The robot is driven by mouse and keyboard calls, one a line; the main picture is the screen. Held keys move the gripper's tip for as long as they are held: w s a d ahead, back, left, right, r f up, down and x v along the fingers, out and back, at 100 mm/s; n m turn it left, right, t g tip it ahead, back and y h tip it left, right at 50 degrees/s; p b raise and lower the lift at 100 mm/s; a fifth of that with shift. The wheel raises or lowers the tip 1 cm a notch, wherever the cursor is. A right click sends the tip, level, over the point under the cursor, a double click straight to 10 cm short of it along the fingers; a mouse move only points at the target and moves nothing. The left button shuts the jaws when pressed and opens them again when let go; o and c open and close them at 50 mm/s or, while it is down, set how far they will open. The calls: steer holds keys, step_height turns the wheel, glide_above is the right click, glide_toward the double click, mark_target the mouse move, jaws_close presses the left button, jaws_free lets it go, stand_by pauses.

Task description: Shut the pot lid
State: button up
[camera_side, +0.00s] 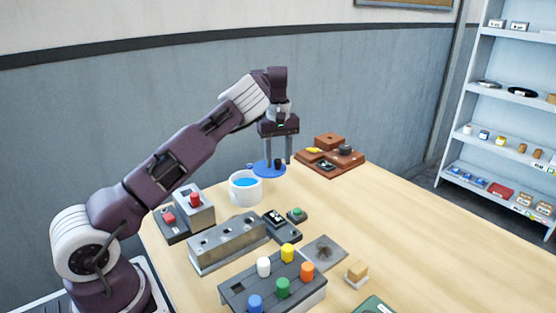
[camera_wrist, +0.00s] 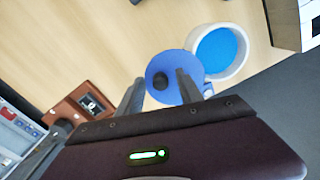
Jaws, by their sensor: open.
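The pot (camera_side: 245,198) is a white round vessel with a blue inside, standing uncovered at the table's left back part. It also shows in the wrist view (camera_wrist: 230,74). The pot lid (camera_side: 262,171) is a blue disc with a black knob, just right of and behind the pot. In the wrist view the lid (camera_wrist: 171,97) overlaps the pot's near rim; whether it is joined to the pot I cannot tell. My gripper (camera_side: 279,160) is open above the lid. In the wrist view its fingers (camera_wrist: 160,77) stand on either side of the knob (camera_wrist: 160,81), apart from it.
A brown block station (camera_side: 328,162) stands behind to the right. In front are a grey block with holes (camera_side: 228,244), a box with a red button (camera_side: 194,200), a green button box (camera_side: 297,214) and a rack of coloured pegs (camera_side: 272,285). The table's right side is clear.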

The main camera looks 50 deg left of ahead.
steer(key=shift+f, duration=0.35)
jaws_close()
stand_by(1.2)
